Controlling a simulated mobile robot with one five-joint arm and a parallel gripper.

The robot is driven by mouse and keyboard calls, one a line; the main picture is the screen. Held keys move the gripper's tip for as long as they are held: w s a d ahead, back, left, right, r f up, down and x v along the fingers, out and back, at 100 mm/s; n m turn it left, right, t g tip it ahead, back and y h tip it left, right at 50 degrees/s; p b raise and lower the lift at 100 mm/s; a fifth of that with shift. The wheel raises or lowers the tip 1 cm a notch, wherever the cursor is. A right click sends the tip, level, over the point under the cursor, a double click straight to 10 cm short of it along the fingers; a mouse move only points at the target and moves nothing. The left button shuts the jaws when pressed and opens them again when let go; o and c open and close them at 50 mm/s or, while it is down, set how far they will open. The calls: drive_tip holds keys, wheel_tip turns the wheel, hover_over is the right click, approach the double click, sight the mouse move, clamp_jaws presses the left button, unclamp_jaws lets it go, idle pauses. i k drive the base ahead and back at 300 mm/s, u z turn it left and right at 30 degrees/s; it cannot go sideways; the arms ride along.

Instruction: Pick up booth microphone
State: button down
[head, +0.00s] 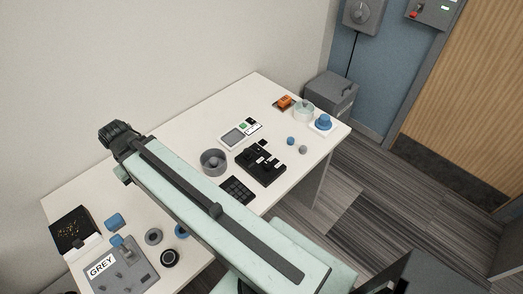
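No object on the white table (180,125) can be clearly identified as the booth microphone. Candidates are small: a black unit with raised parts (262,165) lies near the middle, and a grey round dish-like piece (214,162) sits left of it. A blue ball (290,141) and a grey ball (303,150) lie to its right. My pale green arm crosses the picture from the lower right to the left, above the table, and hides part of it. No gripper fingers can be made out, so I cannot see whether anything is held.
A panel marked GREY (120,270), a black box (72,230) and round pieces crowd the table's left end. A black keypad (237,190) lies beside my arm. An orange item (284,102), pale bowl (303,110) and blue knob (323,121) stand far right. Floor (375,185) is clear right.

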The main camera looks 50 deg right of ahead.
sight(247, 153)
drive_tip(key=z, duration=0.95)
drive_tip(key=k, duration=0.7)
drive_tip(key=z, duration=0.25)
drive_tip(key=i, duration=0.5)
